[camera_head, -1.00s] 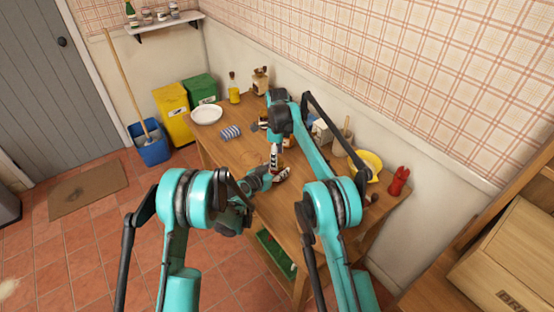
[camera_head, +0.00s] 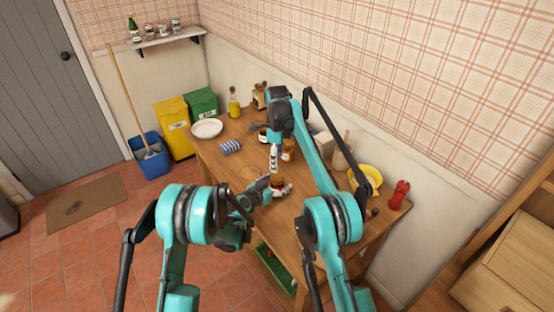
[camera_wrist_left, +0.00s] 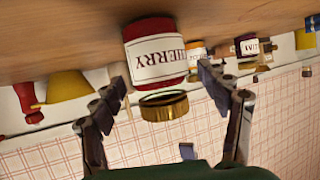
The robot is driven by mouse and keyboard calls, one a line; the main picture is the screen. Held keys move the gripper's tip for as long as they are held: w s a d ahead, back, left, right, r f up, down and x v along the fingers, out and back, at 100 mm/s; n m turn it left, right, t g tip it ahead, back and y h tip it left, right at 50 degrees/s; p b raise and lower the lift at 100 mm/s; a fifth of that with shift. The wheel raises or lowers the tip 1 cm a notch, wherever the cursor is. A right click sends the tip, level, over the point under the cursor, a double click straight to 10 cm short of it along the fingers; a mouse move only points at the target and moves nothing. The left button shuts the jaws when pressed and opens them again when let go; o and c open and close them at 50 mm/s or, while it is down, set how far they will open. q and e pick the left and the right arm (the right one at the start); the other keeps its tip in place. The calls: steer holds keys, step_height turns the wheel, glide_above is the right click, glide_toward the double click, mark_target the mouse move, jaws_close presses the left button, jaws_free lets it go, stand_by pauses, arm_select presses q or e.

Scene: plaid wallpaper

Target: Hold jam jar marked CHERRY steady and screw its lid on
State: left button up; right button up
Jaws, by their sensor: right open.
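The CHERRY jam jar (camera_wrist_left: 155,52) is red with a white label. It appears upside down in the left wrist view, against the wooden table. A gold lid (camera_wrist_left: 163,107) is at its mouth end, with a thin gap seeming to show between them; I cannot tell whether it touches. In the head view the jar (camera_head: 279,181) is partly hidden by my grippers. My left gripper (camera_head: 277,191) is open beside the jar; its fingers (camera_wrist_left: 168,112) are spread either side of it in the wrist view. My right gripper (camera_head: 274,172) is open, pointing down just above the jar.
Other jars (camera_head: 288,149) stand behind on the table (camera_head: 222,163). A white plate (camera_head: 207,128) and a blue striped cloth (camera_head: 231,147) lie at left. A yellow bowl (camera_head: 370,176) and red bottle (camera_head: 399,194) stand at right. The table's front left is bare.

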arm_select(q)
steer(key=v, duration=1.2)
